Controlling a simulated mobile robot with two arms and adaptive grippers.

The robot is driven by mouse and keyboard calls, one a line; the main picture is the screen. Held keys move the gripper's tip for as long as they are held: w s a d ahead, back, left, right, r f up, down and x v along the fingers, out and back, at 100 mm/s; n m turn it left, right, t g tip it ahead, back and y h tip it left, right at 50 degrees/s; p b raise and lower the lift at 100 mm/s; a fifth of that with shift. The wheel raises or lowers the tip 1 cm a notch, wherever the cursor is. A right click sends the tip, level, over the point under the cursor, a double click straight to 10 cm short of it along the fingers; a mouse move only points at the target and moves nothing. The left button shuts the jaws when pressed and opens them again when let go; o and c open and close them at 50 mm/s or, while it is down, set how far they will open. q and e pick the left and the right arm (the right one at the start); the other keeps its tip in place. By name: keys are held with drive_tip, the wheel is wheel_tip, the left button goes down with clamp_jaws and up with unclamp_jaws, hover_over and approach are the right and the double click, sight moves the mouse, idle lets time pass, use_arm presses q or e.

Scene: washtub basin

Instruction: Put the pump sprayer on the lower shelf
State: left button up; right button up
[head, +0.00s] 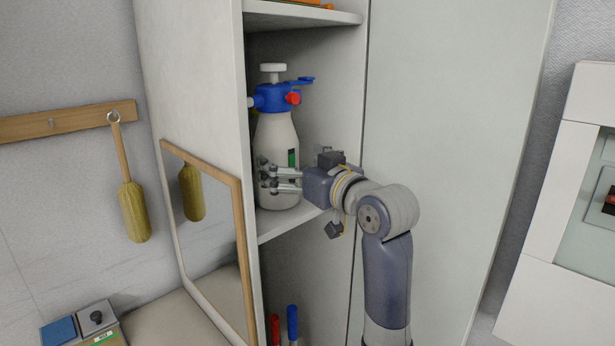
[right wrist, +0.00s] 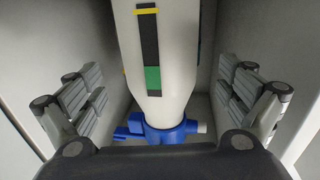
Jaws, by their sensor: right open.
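The pump sprayer (head: 277,145) has a white bottle, a blue collar, a red knob and a white pump handle. It stands upright on a shelf (head: 285,222) inside the cabinet. My right gripper (head: 268,178) is at the lower half of the bottle. In the right wrist view, the sprayer (right wrist: 165,50) appears upside down between the spread fingers of my right gripper (right wrist: 160,90), with gaps on both sides. The gripper is open and holds nothing. My left gripper is not in view.
Another shelf (head: 305,18) with an orange item is above. Red (head: 275,328) and blue (head: 292,322) handles show in the compartment below. The cabinet side walls are close to the gripper. A framed mirror (head: 212,245) leans at the cabinet's left; a brush (head: 133,210) hangs on the wall.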

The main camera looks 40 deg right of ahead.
drive_tip(key=s, duration=0.6)
drive_tip(key=shift+a+b, duration=0.25)
drive_tip(key=shift+b, duration=0.15)
drive_tip(key=shift+s, duration=0.1)
